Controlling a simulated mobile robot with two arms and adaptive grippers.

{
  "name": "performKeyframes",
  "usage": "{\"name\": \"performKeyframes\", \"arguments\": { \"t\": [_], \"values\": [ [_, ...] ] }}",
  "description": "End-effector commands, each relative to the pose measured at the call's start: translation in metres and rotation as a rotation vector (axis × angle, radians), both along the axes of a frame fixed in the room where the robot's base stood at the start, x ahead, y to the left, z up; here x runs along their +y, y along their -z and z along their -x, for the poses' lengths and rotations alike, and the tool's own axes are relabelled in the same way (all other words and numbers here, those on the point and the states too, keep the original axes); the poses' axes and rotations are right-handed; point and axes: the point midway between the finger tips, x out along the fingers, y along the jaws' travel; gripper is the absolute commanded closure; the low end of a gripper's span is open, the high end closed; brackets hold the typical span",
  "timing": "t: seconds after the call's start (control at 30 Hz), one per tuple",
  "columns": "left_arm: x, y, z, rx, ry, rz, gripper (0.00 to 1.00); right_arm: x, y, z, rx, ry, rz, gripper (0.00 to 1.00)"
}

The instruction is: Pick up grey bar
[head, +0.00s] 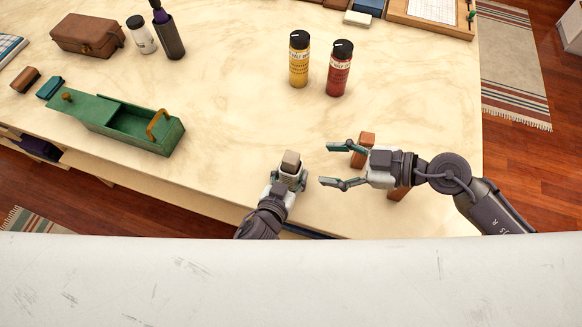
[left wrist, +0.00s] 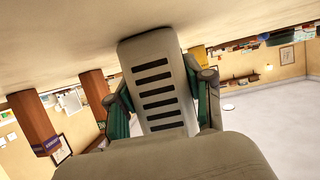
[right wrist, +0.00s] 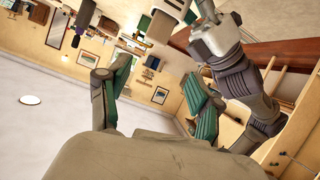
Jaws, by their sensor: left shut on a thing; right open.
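The grey bar (left wrist: 157,85) has a row of black slots and fills the middle of the left wrist view. My left gripper (head: 290,168) is shut on it, with green finger pads on both sides. In the head view only the bar's end (head: 291,157) shows, above the fingers near the table's front edge. The bar's far end is close to the tabletop; I cannot tell whether it touches. My right gripper (head: 328,165) is open and empty, to the right of the left gripper, its fingers pointing left. Its spread fingers also show in the right wrist view (right wrist: 157,95).
Brown wooden blocks (head: 368,137) stand beside and partly behind my right gripper. A yellow bottle (head: 299,62) and a red bottle (head: 340,70) stand further back. A green box (head: 130,124) with a sliding lid lies at left. The table's middle is clear.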

Motion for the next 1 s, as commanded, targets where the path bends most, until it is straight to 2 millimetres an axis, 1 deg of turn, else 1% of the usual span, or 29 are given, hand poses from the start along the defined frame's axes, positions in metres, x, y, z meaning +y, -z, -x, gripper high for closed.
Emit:
{"name": "performKeyframes", "arguments": {
  "t": [0.1, 0.17, 0.23, 0.5, 0.6, 0.77, 1.0],
  "values": [
    [0.000, 0.000, 0.000, -0.001, 0.000, 0.000, 0.83, -0.010, 0.002, 0.001, 0.099, 0.078, -0.035, 0.35],
    [0.000, 0.000, 0.000, -0.001, 0.000, 0.000, 0.83, -0.012, 0.002, 0.001, 0.127, 0.099, -0.048, 0.35],
    [0.000, 0.000, 0.000, -0.001, 0.000, 0.000, 0.83, -0.009, 0.004, -0.001, 0.144, 0.115, -0.057, 0.35],
    [0.000, -0.001, 0.000, -0.001, 0.000, 0.000, 0.83, 0.030, 0.020, -0.017, 0.149, 0.117, -0.060, 0.35],
    [0.000, -0.001, 0.000, -0.001, 0.000, 0.000, 0.83, 0.040, 0.025, -0.021, 0.149, 0.117, -0.059, 0.35],
    [0.000, 0.000, 0.000, -0.001, 0.000, 0.000, 0.83, 0.048, 0.030, -0.024, 0.150, 0.116, -0.058, 0.35],
    [0.000, 0.000, 0.000, -0.001, 0.000, 0.000, 0.83, 0.075, 0.048, -0.038, 0.149, 0.114, -0.058, 0.35]
  ]
}}
